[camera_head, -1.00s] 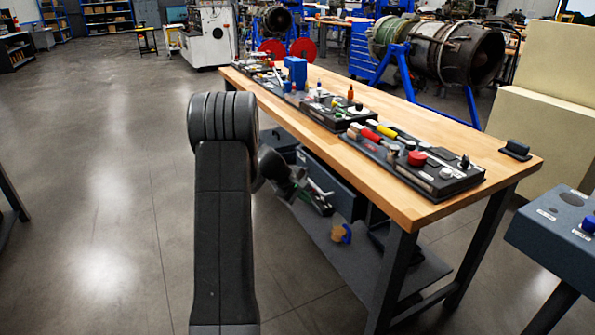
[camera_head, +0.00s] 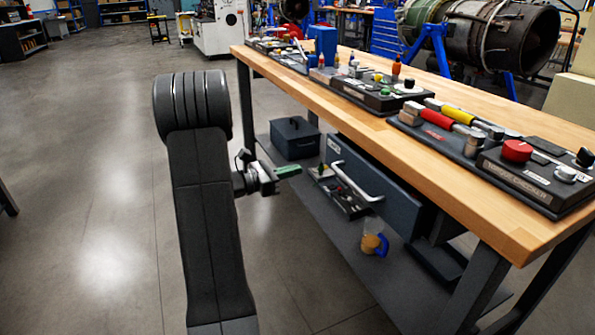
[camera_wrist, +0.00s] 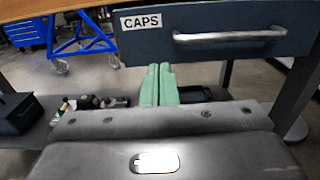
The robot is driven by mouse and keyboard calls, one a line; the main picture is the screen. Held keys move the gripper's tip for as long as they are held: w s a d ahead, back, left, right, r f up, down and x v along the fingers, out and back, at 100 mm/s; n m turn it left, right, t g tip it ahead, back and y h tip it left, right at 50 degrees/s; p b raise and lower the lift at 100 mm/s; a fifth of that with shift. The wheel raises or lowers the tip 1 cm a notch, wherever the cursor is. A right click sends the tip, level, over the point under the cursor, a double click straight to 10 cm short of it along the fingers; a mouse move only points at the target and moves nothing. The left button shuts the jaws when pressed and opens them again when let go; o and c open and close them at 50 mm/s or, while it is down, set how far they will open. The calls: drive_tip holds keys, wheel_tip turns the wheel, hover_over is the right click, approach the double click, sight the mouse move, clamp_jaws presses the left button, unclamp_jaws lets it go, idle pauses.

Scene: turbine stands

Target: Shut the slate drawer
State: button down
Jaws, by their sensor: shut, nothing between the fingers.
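The slate drawer (camera_head: 372,190) hangs under the wooden bench top, with a silver bar handle (camera_head: 356,182) on its front. In the wrist view the drawer front (camera_wrist: 215,50) is at the upper right, with a "CAPS" label and the handle (camera_wrist: 230,36). I cannot tell how far out the drawer stands. My gripper (camera_head: 290,170) has green fingers, shut and empty. In the head view it is left of the drawer front, apart from it. In the wrist view the fingertips (camera_wrist: 158,68) show just below the drawer's lower edge, left of the handle.
The wooden bench top (camera_head: 345,97) carries trays of tools and parts. The lower shelf (camera_head: 330,235) holds a dark box (camera_head: 294,139), a parts tray (camera_head: 338,192) and a jug with a blue handle (camera_head: 373,240). The floor (camera_head: 100,180) left of my arm is clear.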

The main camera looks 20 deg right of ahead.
sight(338, 159)
drive_tip(key=d, duration=0.3)
drive_tip(key=d+b, duration=0.1)
drive_tip(key=d, duration=0.3)
drive_tip(key=w+d+b, duration=0.1)
drive_tip(key=d, duration=0.2)
drive_tip(key=shift+d+f, duration=0.15)
drive_tip(key=shift+d, duration=0.7)
drive_tip(key=d, duration=0.4)
drive_tip(key=shift+w+d, duration=0.1)
drive_tip(key=shift+d+r, duration=0.15)
drive_tip(key=shift+r, duration=0.05)
drive_tip(key=shift+w+r, duration=0.1)
